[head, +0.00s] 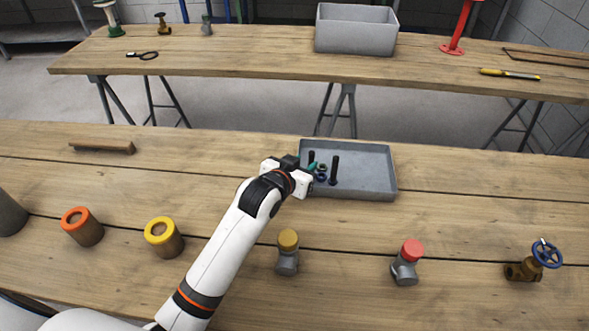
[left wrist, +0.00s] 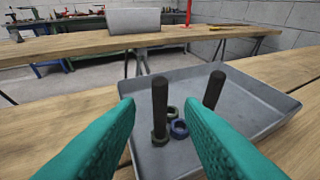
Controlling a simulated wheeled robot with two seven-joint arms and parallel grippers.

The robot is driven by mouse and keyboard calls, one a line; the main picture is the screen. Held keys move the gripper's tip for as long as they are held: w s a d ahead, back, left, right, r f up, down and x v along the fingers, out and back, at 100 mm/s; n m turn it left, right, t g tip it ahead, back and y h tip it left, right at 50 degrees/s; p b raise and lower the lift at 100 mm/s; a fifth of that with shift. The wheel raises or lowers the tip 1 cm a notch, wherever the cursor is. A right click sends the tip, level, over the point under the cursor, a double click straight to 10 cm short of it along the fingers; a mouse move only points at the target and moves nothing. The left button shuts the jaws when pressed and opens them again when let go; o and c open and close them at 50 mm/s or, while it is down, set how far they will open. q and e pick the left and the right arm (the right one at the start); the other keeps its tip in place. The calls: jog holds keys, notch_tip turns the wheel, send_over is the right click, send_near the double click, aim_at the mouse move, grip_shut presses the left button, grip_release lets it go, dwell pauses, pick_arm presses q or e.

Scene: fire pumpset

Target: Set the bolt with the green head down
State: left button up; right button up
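The bolt with the green head (left wrist: 160,103) stands upright in the grey tray (left wrist: 262,95), dark shank up and dull green head at its foot. In the head view its dark shank (head: 311,157) shows beside my gripper. My left gripper (left wrist: 159,101) is open, with teal fingers. The bolt shows in the gap between the fingertips, with space on both sides; I cannot tell how far beyond the tips it is. In the head view the left gripper (head: 309,166) is over the tray's left side. My right gripper is in neither view.
A second dark bolt (head: 334,169) stands upright to the right; in the wrist view the right finger hides its foot. A blue nut (left wrist: 179,129) and a greenish nut (left wrist: 172,113) lie between the bolts. The tray's right half is bare. Yellow-topped (head: 288,252) and red-topped (head: 406,261) fittings stand in front.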

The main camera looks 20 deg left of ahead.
pick_arm(q)
jog(key=v, duration=0.5)
jog(key=shift+w+r, duration=0.1)
dwell(0.3)
